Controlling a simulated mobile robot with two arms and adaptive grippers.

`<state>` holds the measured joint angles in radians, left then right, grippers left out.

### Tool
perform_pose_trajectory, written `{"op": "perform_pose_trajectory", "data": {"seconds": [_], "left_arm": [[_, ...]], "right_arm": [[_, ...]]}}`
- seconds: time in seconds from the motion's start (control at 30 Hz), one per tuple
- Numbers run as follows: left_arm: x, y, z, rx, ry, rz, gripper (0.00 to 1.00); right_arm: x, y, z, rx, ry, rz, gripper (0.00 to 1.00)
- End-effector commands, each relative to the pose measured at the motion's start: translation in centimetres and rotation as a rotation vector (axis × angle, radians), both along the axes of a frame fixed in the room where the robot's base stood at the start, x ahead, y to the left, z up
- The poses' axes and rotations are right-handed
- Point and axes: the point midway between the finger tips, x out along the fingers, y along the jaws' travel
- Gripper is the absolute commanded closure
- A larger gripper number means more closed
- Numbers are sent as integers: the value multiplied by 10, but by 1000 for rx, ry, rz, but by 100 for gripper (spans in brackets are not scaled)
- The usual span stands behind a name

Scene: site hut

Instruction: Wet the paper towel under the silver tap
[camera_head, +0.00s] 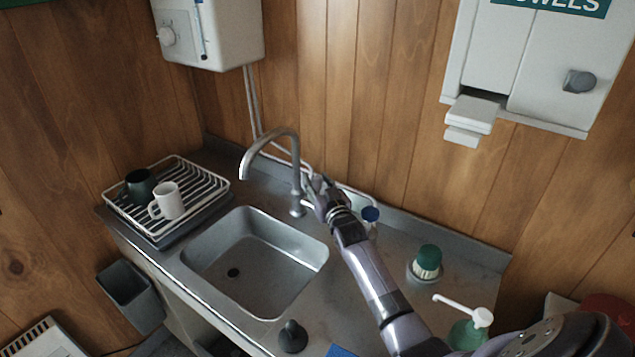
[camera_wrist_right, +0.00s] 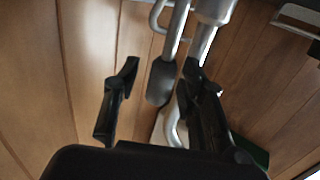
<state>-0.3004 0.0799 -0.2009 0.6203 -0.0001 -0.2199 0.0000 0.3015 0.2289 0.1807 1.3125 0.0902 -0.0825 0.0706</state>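The silver tap (camera_head: 294,150) has a tall curved spout over the steel sink (camera_head: 318,262); no water shows from it. My right gripper (camera_head: 316,186) is at the tap's base, on its right side. In the right wrist view, its black fingers (camera_wrist_right: 160,88) are apart, with a dark grey lever-like piece (camera_wrist_right: 160,82) between them; I cannot tell whether they touch it. A white piece (camera_head: 466,117) juts from under the towel dispenser (camera_head: 535,75); I cannot tell if it is paper towel. No loose towel is clearly visible. My left gripper is out of view.
A wire dish rack (camera_head: 215,175) with a dark mug (camera_head: 139,186) and a white mug (camera_head: 169,201) stands left of the sink. A green-topped brush (camera_head: 428,260), pump bottle (camera_head: 470,325) and black plug-like object (camera_head: 293,337) are on the counter. A white water heater (camera_head: 225,35) hangs above.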

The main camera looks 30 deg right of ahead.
Motion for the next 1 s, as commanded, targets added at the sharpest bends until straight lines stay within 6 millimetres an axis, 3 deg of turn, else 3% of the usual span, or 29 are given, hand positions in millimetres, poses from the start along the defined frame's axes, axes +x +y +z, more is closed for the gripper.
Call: {"op": "perform_pose_trajectory", "data": {"seconds": [0.1, 0.67, 1.0], "left_arm": [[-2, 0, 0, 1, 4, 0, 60], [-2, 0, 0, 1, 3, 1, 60], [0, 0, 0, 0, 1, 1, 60]], "right_arm": [[0, 0, 0, 0, 0, 0, 62], [0, 0, 0, 0, 0, 0, 100], [0, 0, 0, 0, 1, 0, 100]]}}
